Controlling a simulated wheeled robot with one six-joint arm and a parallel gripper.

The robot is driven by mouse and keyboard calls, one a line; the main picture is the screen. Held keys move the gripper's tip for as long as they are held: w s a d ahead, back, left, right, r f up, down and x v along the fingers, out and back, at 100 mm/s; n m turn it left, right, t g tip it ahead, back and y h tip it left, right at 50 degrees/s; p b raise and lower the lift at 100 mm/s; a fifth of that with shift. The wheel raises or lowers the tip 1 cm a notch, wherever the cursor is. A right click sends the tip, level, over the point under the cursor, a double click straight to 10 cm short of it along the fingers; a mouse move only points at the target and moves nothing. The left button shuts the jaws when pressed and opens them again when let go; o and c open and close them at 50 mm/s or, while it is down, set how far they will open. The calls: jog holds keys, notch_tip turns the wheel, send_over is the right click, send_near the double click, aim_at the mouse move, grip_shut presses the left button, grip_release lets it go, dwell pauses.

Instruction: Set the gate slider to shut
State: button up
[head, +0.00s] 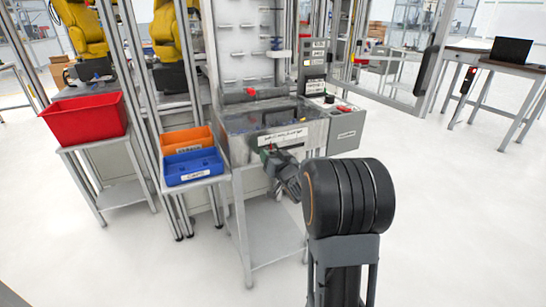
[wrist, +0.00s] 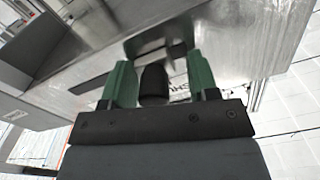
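My gripper (head: 268,153) is at the front face of the metal station (head: 318,133) in the head view, just below its white label (head: 283,135). In the wrist view my gripper (wrist: 160,82) has its two green fingers apart. In the head view the knob is hidden by my gripper, and I cannot tell the slider's position.
A blue bin (head: 192,167) and an orange bin (head: 187,141) stand left of the station. A red bin (head: 85,120) is on a stand farther left. A control box (head: 346,132) adjoins the station's right side. The floor (head: 450,220) at the right is clear.

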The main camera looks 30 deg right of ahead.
dwell(0.3)
jog(key=s+p, duration=0.1)
jog(key=s, duration=1.3)
jog(key=shift+a+p, duration=0.3)
jog(key=shift+p, duration=0.05)
jog(key=shift+w, duration=0.1)
jog(key=s+a+r+n+g+h+p, duration=0.1)
jog(key=s+a+r+g+p, duration=0.3)
jog(key=r+p, duration=0.35)
jog(key=s+a+r+g+p, duration=0.1)
jog(key=a+r+g+p, duration=0.35)
jog(key=r+p, duration=0.35)
jog(key=s+a+r+n+g+y+p, duration=0.2)
jog(key=s+a+g+p, duration=0.4)
jog(key=s, duration=0.3)
jog(key=shift+s+a+r+n+p, duration=0.25)
jog(key=shift+a+r+n+p, duration=0.2)
jog(key=shift+a+r, duration=0.3)
jog(key=shift+d, duration=0.1)
